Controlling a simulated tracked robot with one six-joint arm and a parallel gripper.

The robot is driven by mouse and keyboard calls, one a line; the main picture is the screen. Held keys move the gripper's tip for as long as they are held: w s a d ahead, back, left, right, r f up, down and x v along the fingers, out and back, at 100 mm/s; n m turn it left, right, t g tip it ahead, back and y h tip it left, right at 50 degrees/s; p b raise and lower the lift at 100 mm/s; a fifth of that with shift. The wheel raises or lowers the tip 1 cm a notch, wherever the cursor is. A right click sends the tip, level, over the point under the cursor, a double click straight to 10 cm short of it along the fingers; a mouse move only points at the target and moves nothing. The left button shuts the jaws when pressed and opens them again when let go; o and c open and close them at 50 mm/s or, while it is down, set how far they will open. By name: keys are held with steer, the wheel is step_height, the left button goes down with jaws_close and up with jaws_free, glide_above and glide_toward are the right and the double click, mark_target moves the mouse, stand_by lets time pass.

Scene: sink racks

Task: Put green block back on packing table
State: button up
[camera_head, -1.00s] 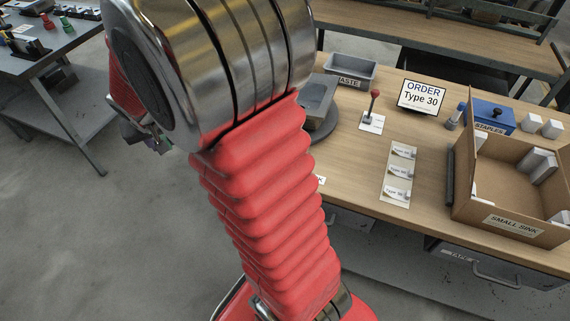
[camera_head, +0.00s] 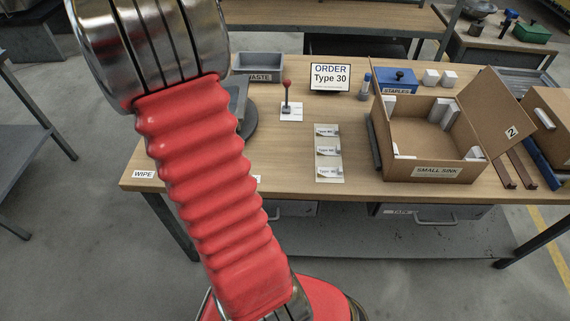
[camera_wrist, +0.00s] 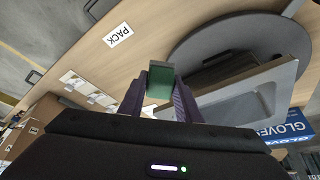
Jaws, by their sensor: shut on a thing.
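The green block (camera_wrist: 160,80) is held upright between the two dark purple fingers of my gripper (camera_wrist: 160,98) in the wrist view. My gripper is shut on it. The block is above the wooden table top, and I cannot tell how high. The packing table (camera_head: 345,112) fills the middle of the head view and also shows in the wrist view (camera_wrist: 95,55). A "PACK" label (camera_wrist: 118,34) lies on the table beyond the block. In the head view my red arm covers the left part of the table, and the gripper and block are not visible there.
A grey sink (camera_wrist: 235,108) on a dark turntable (camera_wrist: 215,52) is right of the block. A "GLOVES" box (camera_wrist: 290,128) is farther right. The head view shows an open "SMALL SINK" box (camera_head: 435,172), type cards (camera_head: 328,153), a red-knobbed lever (camera_head: 287,88) and a waste bin (camera_head: 258,66).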

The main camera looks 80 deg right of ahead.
steer(key=s+d+m+g+y, duration=0.1)
steer(key=s+d+m, duration=0.2)
steer(key=s, duration=0.7)
steer(key=s+d+m+g+y, duration=0.1)
steer(key=s+d+m+y, duration=0.1)
steer(key=s+m, duration=0.4)
steer(key=s+d, duration=0.1)
steer(key=s, duration=0.2)
steer(key=shift+s+d+f+m, duration=0.15)
steer(key=shift+s+m, duration=0.2)
steer(key=shift+m, duration=0.05)
steer(key=shift+f, duration=3.15)
steer(key=shift+f, duration=1.85)
steer(key=shift+f, duration=0.1)
steer(key=o, duration=1)
